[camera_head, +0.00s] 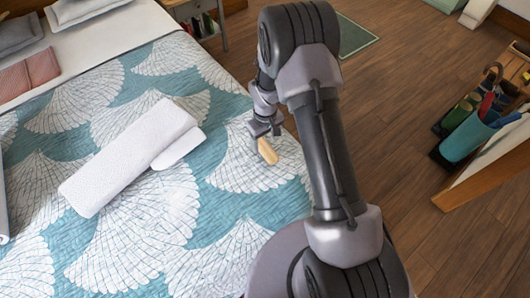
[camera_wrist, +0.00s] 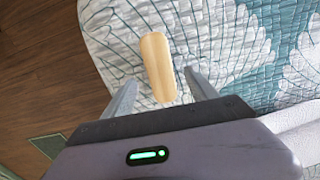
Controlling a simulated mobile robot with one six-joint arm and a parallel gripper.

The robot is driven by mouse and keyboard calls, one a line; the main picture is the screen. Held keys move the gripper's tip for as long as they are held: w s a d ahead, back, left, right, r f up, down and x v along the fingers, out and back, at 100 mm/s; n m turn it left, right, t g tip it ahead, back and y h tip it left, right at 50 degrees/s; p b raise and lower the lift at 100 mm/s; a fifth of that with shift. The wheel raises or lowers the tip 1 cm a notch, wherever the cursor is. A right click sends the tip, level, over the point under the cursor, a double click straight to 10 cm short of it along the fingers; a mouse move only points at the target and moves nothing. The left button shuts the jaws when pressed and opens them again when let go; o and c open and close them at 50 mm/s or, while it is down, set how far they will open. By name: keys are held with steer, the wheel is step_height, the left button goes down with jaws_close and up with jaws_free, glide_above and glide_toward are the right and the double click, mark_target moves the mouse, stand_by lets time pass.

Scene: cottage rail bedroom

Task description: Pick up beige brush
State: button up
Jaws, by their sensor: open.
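The beige brush (camera_head: 267,151) lies on the bed near its right edge, just below my gripper (camera_head: 262,132) in the head view. In the wrist view the brush (camera_wrist: 158,66) is a pale, rounded oblong. Its near end reaches between the two fingers of my gripper (camera_wrist: 160,90). The fingers are spread apart, with a gap on either side of the brush. I cannot tell from these views how far the fingertips are above the quilt. The underside of the brush is hidden.
The bed has a teal and white fan-patterned quilt (camera_head: 160,226). The bed's edge drops to a wooden floor (camera_head: 410,120) on the right. A teal bin (camera_head: 466,139) stands at the far right.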

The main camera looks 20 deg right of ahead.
mark_target(265, 148)
step_height(265, 148, down, 5)
steer(key=b, duration=0.2)
steer(key=shift+f+b, duration=0.2)
steer(key=shift+b, duration=0.1)
steer(key=shift+r, duration=0.15)
jaws_close()
step_height(265, 148, up, 4)
steer(key=shift+f+p, duration=0.1)
steer(key=shift+p, duration=1.05)
steer(key=s+a+p, duration=0.1)
steer(key=s+a, duration=0.2)
steer(key=s, duration=0.1)
steer(key=s+a+p, duration=0.1)
steer(key=s+a, duration=0.2)
steer(key=s, duration=0.1)
steer(key=s+a+r, duration=0.1)
steer(key=s+a, duration=0.2)
steer(key=s, duration=0.2)
steer(key=shift+s+a+r+p, duration=0.1)
steer(key=shift+p, duration=0.3)
